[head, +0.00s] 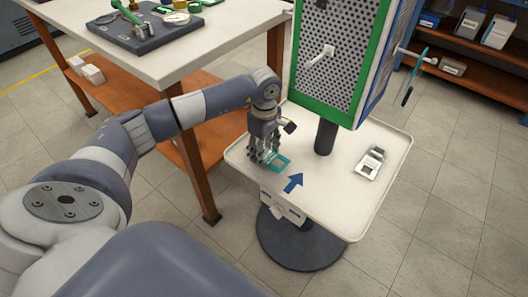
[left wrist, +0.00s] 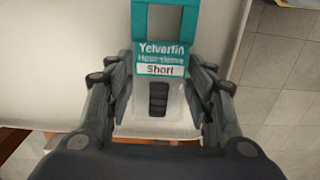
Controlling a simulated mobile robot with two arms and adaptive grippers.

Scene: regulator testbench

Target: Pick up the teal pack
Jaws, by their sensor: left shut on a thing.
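The teal pack (head: 279,162) lies at the left part of the white stand tray (head: 345,225), partly hidden by my gripper in the head view. In the left wrist view the teal pack (left wrist: 162,55) shows a teal card with a cut-out, the words "Yelverfin" and "Short", and a clear lower part with a dark piece inside. My left gripper (head: 264,160) points down at the tray. Its fingers in the left wrist view (left wrist: 160,100) stand on both sides of the clear part, shut on the pack. I cannot tell whether the pack is lifted. My right gripper is not in view.
A dark post (head: 325,137) with a green-framed pegboard (head: 330,50) rises from the tray. A workbench (head: 180,60) stands at the left.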

